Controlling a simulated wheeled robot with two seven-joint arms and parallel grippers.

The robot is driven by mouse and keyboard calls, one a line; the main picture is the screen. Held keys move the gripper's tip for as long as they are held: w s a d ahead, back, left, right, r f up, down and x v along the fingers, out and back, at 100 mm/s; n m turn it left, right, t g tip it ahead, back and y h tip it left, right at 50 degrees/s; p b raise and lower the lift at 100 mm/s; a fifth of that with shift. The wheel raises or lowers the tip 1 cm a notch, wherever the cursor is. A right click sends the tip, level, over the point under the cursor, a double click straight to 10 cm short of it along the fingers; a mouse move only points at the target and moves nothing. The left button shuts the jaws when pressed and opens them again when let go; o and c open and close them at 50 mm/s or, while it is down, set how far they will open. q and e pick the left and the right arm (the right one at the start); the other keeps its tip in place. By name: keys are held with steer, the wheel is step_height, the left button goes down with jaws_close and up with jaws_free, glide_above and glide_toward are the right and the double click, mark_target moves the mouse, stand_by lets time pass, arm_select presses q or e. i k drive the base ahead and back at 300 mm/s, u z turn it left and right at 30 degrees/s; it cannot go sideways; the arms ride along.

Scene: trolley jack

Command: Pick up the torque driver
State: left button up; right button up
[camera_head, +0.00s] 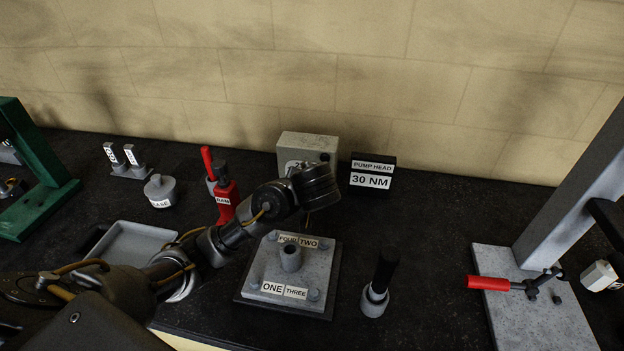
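An upright tool with a black handle (386,268), which looks like the torque driver, stands in a small grey round holder (374,301) on the dark bench, right of the labelled block. My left arm reaches in from the lower left. Its dark end, with my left gripper (318,187), is above and behind the block, up and left of the driver and apart from it. The fingers cannot be made out, so I cannot tell whether they are open or shut. My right gripper is not in view.
A grey block (262,272) labelled ONE to FOUR sits on a dark plate. Behind are a red jack part (227,203), a grey box (305,146) and a 30 NM sign (371,180). A grey stand with a red-handled lever (488,283) is right. The bench right of the driver is clear.

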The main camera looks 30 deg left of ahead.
mark_target(389, 255)
steer(key=k, duration=1.5)
